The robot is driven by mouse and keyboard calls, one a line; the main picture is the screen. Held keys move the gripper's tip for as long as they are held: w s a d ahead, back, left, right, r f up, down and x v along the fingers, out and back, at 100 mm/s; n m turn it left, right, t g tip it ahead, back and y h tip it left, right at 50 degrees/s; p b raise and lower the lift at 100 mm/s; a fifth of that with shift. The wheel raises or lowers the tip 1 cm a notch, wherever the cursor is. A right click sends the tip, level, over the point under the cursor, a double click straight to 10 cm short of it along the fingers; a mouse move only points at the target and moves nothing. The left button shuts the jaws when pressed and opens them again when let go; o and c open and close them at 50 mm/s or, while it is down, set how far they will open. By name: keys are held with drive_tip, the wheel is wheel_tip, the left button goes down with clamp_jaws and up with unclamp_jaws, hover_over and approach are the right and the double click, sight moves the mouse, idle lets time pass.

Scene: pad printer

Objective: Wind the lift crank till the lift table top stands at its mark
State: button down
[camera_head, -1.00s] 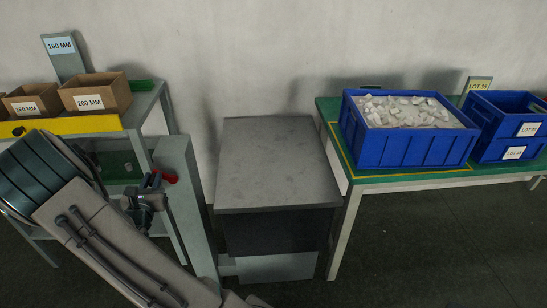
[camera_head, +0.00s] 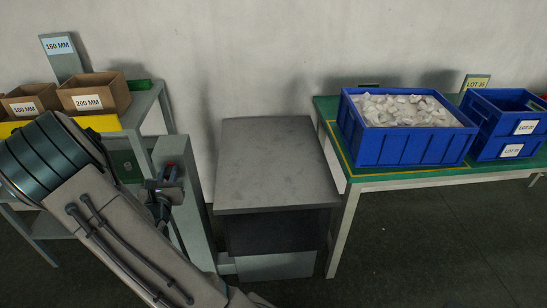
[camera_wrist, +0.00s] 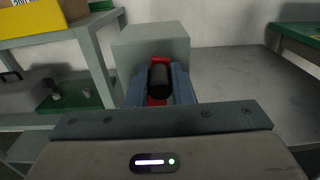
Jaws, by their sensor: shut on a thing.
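The lift table has a flat grey top (camera_head: 275,165) in the middle of the head view, above a dark body. A grey post (camera_head: 182,205) stands at its left side. The red and black crank (camera_head: 172,172) is at the post's head, partly hidden by my gripper (camera_head: 165,184). In the wrist view my gripper (camera_wrist: 160,88) is shut on the crank's black handle (camera_wrist: 160,80), with red showing around it. The table top (camera_wrist: 235,75) lies beyond to the right there. I cannot make out the height mark.
At left a shelf holds cardboard boxes (camera_head: 95,92) and a "160 MM" sign (camera_head: 58,46). Dark floor (camera_head: 430,250) is clear in front.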

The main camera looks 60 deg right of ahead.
drive_tip(key=shift+s+d+f, duration=0.2)
drive_tip(key=shift+s+f, duration=0.05)
drive_tip(key=shift+s, duration=0.1)
drive_tip(key=shift+w, duration=0.1)
drive_tip(key=shift+s+f+b, duration=0.2)
drive_tip(key=shift+f+b, duration=0.1)
drive_tip(key=shift+s+d+f+b, duration=0.65)
drive_tip(key=shift+s+f+b, duration=0.05)
drive_tip(key=shift+s+b, duration=0.05)
drive_tip(key=shift+r, duration=0.1)
